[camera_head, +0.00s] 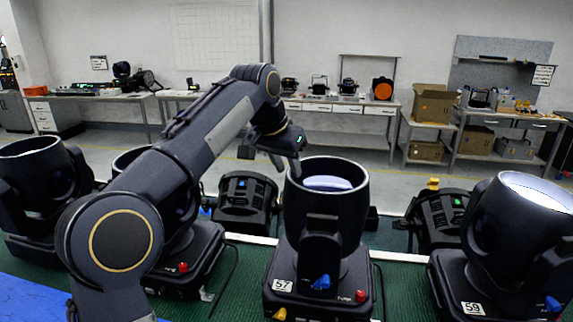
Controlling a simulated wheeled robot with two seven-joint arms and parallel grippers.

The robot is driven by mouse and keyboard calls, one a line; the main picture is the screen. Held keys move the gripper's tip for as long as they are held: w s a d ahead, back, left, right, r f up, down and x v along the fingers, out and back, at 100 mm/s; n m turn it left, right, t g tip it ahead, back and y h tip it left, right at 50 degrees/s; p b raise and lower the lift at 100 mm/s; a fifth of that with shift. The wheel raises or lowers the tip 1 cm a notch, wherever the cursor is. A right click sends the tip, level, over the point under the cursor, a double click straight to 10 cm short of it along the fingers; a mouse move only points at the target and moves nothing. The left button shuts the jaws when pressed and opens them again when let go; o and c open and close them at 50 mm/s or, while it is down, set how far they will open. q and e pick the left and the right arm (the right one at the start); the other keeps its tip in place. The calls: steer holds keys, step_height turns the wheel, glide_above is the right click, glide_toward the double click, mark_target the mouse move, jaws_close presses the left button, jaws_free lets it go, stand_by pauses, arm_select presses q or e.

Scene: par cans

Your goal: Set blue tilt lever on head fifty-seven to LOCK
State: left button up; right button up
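Head fifty-seven (325,215) stands upright at the centre front, its round lens facing up, with a white "57" label (282,286) on its base. Its blue tilt lever (321,283) sticks out at the front of the base, right of the label. I cannot read the lever's setting. My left arm reaches in from the left, and my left gripper (287,161) hangs by the upper left rim of the head, well above the lever. Its two fingers look apart, with nothing seen between them. My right gripper is out of view.
A red knob (361,296) and a yellow knob (280,314) sit near the blue lever. Head 59 (515,225) stands at the right, and other heads stand at the left, partly behind my arm. Green matting (405,290) is bare between heads 57 and 59.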

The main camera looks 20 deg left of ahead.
arm_select(q)
steer(key=p+v, duration=0.1)
steer(key=v, duration=0.6)
steer(key=shift+s+r, duration=0.15)
steer(key=shift+r, duration=0.2)
steer(key=s+d+f+n+h, duration=0.1)
steer(key=s+d+f, duration=0.2)
steer(key=s+f, duration=1.1)
steer(key=s+d+f+n+h+b, duration=0.1)
steer(key=s+d+f, duration=0.3)
steer(key=s+f, duration=1)
steer(key=shift+s+d+f+n+t+h, duration=0.15)
steer(key=shift+d+f+n+t+h, duration=0.25)
steer(key=shift+n, duration=0.2)
